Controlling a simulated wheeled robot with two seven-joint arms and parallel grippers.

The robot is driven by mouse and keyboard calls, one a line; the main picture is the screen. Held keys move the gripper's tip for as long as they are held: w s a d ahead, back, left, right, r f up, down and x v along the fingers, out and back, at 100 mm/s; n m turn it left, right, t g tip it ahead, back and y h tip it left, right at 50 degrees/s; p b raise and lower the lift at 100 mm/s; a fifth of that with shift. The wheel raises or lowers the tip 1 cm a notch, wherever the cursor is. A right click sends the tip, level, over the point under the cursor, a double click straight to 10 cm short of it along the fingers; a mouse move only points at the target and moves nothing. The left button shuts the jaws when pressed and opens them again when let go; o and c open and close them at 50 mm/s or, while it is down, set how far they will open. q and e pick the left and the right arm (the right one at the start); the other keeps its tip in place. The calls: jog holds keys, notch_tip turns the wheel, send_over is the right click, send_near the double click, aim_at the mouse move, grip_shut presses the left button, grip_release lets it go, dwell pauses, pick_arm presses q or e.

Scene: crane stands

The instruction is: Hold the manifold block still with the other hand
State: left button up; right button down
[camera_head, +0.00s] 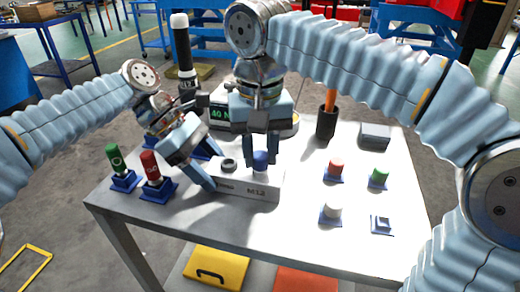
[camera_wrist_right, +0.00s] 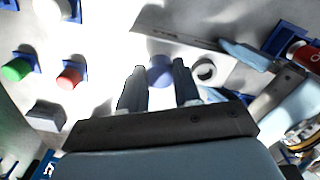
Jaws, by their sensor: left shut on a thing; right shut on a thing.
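The manifold block (camera_head: 232,189) is a pale, long block near the table's front edge. A dark ring port (camera_head: 229,164) shows on its top; the port also shows in the right wrist view (camera_wrist_right: 205,70). My left gripper (camera_head: 208,178) is shut on the block's left end, one finger along its front side. A blue round cap (camera_head: 261,159) sits over the block's right part. My right gripper (camera_head: 260,150) points down from above and is shut on this cap, which shows between its fingers in the right wrist view (camera_wrist_right: 160,74). The cap's underside is hidden.
Green (camera_head: 114,158) and red (camera_head: 150,166) handled pieces stand on blue bases at the left. Red (camera_head: 336,166), green (camera_head: 378,175) and white (camera_head: 331,210) caps sit on blue holders at the right. A black cup (camera_head: 326,124) and a display box (camera_head: 221,114) stand behind.

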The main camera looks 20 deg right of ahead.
jog(key=m, duration=0.4)
jog(key=shift+m, duration=0.3)
jog(key=shift+m, duration=0.6)
jog(key=m, duration=0.3)
jog(key=shift+m, duration=0.3)
jog(key=shift+m, duration=0.3)
jog(key=m, duration=0.4)
jog(key=shift+m, duration=0.3)
